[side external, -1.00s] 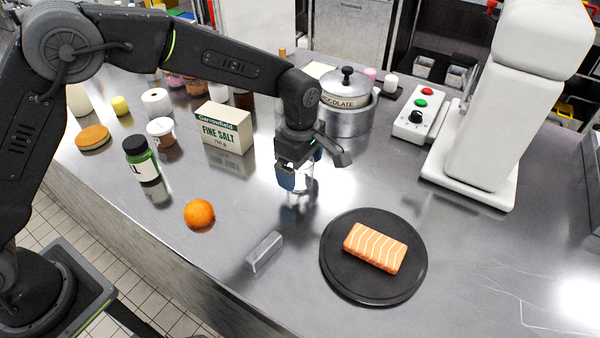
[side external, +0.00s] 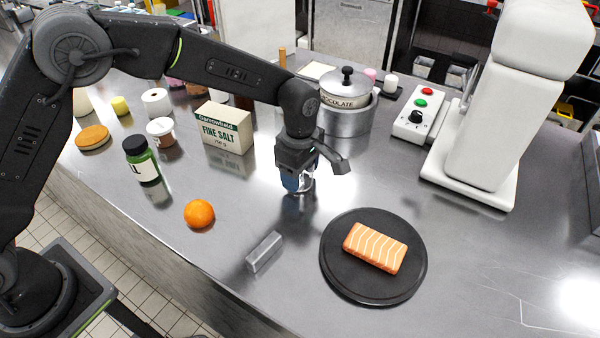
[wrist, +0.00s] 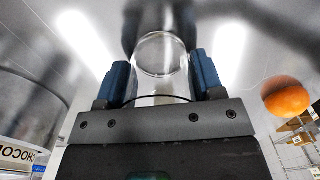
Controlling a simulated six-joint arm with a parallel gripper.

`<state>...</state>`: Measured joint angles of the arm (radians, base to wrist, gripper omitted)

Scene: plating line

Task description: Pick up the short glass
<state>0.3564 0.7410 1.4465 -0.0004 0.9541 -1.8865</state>
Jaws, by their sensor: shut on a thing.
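The short glass (wrist: 160,72) is clear and stands between the two blue fingers of my gripper (wrist: 161,80) in the wrist view, its round rim visible. In the side view the glass (side external: 307,184) shows partly beside a finger, just below the wrist, at or very near the steel counter. My gripper (side external: 298,180) is shut on it. A finger hides part of the glass there, and I cannot tell whether its base touches the counter.
A black plate (side external: 338,275) with salmon (side external: 375,248) lies front right. An orange (side external: 199,213) and a metal bar (side external: 264,252) lie in front. A salt box (side external: 224,128) stands to the left, a chocolate-labelled pot (side external: 346,118) behind. Bare counter surrounds the glass.

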